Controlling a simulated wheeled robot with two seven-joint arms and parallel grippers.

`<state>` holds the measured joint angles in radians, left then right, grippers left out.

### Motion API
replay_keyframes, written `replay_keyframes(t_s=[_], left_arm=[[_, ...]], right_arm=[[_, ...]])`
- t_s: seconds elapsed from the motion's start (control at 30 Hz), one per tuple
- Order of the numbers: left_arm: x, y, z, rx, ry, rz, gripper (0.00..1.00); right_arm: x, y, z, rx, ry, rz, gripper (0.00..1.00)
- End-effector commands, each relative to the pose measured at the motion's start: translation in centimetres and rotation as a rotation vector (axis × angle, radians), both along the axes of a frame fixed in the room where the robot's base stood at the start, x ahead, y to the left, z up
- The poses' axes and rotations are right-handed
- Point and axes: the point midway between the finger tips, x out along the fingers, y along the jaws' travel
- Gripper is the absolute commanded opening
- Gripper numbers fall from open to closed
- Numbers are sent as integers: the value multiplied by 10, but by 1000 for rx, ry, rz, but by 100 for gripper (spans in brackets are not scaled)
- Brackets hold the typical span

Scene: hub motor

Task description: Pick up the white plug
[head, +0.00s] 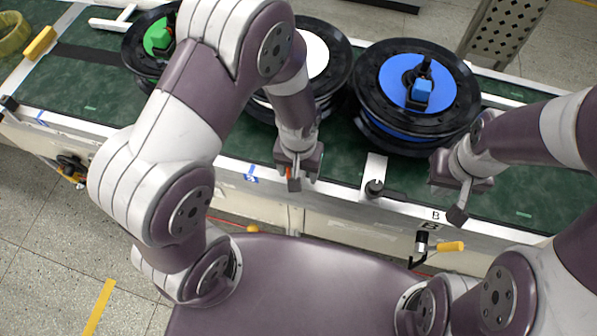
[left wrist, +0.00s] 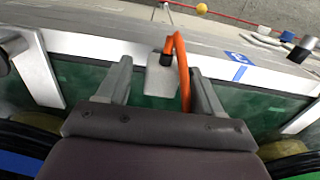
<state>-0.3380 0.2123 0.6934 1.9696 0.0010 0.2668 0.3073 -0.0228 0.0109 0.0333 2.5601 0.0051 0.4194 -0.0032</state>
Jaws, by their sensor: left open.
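A pale grey-white plug (left wrist: 159,80) with a dark end and an orange cable shows in the left wrist view, by the pale edge of the green bench. My left gripper (left wrist: 160,68) is open, with one finger on each side of the plug and visible gaps between. The orange cable runs close to the right-hand finger. In the head view, my left gripper (head: 294,183) points down at the bench's front edge, and the plug is mostly hidden there. My right gripper (head: 460,204) hangs over the front edge at the right; its finger gap is not clear.
On the green bench (head: 330,172) stand black wheels with a blue hub (head: 402,75), a white hub (head: 314,56) and a green hub (head: 157,38). My left arm partly hides the white one. A black lever (head: 385,191) lies on a white plate between my grippers.

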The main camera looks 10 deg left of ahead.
Motion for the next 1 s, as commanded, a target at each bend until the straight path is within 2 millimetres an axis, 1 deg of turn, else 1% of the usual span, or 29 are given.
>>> replay_keyframes(t_s=[0.07,0.1,0.17,0.2,0.23,0.27,0.53,0.63,0.77,0.87,1.0], left_arm=[[0,0,0,0,0,0,66],[0,0,0,0,0,0,59],[0,0,0,0,0,0,40],[0,0,1,0,0,0,27],[0,0,1,0,0,0,17],[0,0,1,0,0,0,10],[0,0,1,0,-1,0,10],[1,0,6,-1,-3,0,10],[1,0,23,-1,-5,0,10],[2,-1,43,-2,-6,0,10],[15,-30,60,-2,-5,-5,10]], right_arm=[[0,0,0,0,0,0,0],[0,0,0,0,0,0,0],[0,0,0,0,0,0,0],[0,0,0,0,0,0,0],[0,0,0,0,0,0,0],[0,0,0,0,0,0,0],[0,0,0,0,0,0,0],[0,0,1,0,0,0,0],[0,0,1,0,0,0,0],[0,0,2,0,0,0,0],[0,0,0,0,0,0,0]])
